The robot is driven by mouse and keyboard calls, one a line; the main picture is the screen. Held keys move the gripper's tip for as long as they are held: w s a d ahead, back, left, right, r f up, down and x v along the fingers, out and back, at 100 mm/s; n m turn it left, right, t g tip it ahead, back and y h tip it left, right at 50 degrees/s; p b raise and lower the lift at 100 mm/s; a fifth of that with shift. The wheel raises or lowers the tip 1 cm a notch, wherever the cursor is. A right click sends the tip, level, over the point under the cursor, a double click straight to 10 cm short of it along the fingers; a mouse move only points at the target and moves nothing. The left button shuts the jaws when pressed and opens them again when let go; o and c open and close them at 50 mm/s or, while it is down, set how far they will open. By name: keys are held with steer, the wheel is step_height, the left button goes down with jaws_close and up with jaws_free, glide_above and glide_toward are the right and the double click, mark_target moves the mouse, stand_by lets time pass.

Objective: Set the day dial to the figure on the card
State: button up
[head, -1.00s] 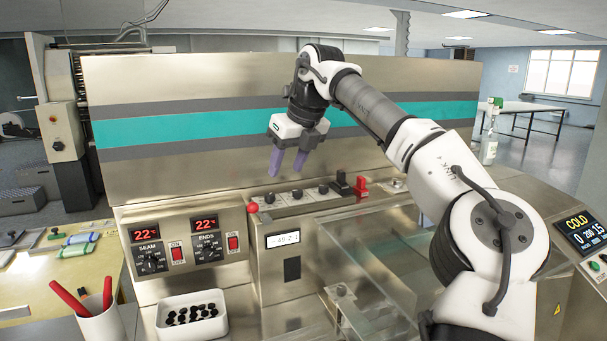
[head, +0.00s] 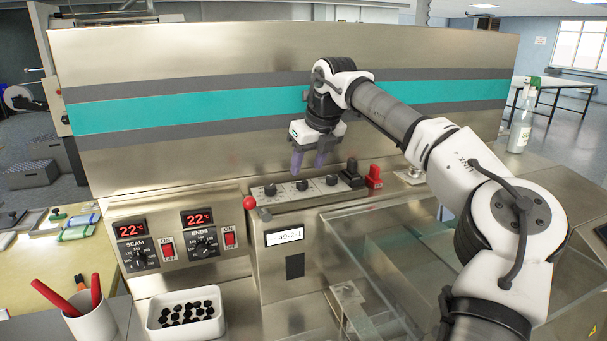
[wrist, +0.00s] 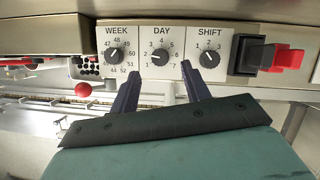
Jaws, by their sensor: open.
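The day dial (wrist: 160,56) is a black knob on a white plate, between the week dial (wrist: 114,57) and the shift dial (wrist: 209,58). Its pointer seems to face left, near the 2, but the mark is small. In the head view the day dial (head: 302,185) sits just below my gripper's fingers. The card (head: 284,236) on the front panel seems to read 49-2-1. My gripper (head: 309,168) is open and empty. In the wrist view its fingertips (wrist: 160,71) lie either side of the day knob's line; I see no contact.
A red ball-topped lever (head: 249,202) stands left of the dials. The tall steel panel (head: 200,155) rises close behind. A tray of black pieces (head: 153,317) is at front left.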

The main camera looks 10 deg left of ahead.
mark_target(302, 181)
steer(key=shift+p+x, duration=0.55)
steer(key=shift+x, duration=2.2)
steer(key=c, duration=1)
steer(key=shift+n, duration=0.4)
steer(key=n+g+y, duration=0.1)
steer(key=n, duration=0.1)
steer(key=shift+w+n, duration=0.15)
steer(key=shift+n, duration=0.25)
steer(key=shift+w+r+n+g, duration=0.1)
steer(key=shift+n+g, duration=0.8)
steer(key=shift+n, duration=1.2)
